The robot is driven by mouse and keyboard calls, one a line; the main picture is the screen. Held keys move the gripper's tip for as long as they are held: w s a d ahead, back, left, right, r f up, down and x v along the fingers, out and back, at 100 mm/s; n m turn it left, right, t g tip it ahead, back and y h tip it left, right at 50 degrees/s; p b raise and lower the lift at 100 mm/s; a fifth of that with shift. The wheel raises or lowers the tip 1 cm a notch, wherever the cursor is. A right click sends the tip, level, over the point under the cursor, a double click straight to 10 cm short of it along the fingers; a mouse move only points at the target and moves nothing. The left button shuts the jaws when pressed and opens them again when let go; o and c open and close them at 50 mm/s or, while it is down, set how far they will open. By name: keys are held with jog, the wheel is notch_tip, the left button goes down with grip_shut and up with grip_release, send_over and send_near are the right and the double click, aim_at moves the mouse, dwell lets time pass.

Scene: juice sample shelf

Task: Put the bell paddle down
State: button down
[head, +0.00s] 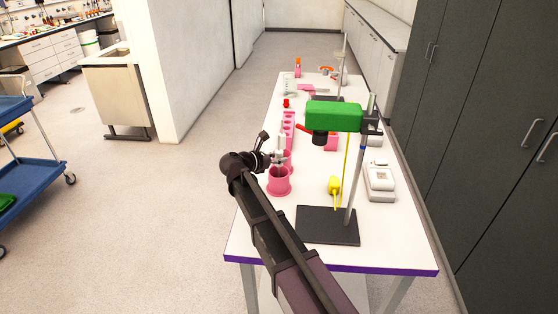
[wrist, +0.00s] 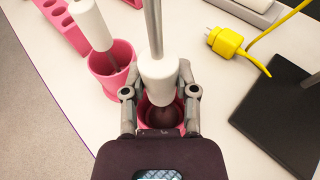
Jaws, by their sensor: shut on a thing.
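My gripper (wrist: 160,92) is shut on a white grip with a metal rod, which I take to be the bell paddle (wrist: 158,78). In the wrist view a pink cup (wrist: 143,108) shows just below and around its lower end. Whether the paddle touches the cup's floor is hidden. A second white-handled rod (wrist: 92,22) stands tilted in another pink cup (wrist: 122,54) to the left. In the head view my gripper (head: 268,160) is at the left side of the table, by the front pink cup (head: 279,182).
A pink rack (head: 288,125) stands behind the cups. A green stirrer motor (head: 334,116) hangs on a stand with a dark base (head: 327,226), right of my gripper. A yellow plug (head: 335,186) and a white device (head: 379,182) are nearby. The front table corners are clear.

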jog(key=shift+f, duration=0.2)
jog(key=shift+c, duration=2)
grip_release()
jog(key=shift+r, duration=0.1)
jog(key=shift+r, duration=0.15)
jog(key=shift+s+a+r, duration=0.2)
jog(key=shift+s+a, duration=0.15)
jog(key=p+v, duration=0.3)
jog(key=v, duration=0.8)
jog(key=shift+p, duration=0.3)
jog(key=shift+f, duration=0.1)
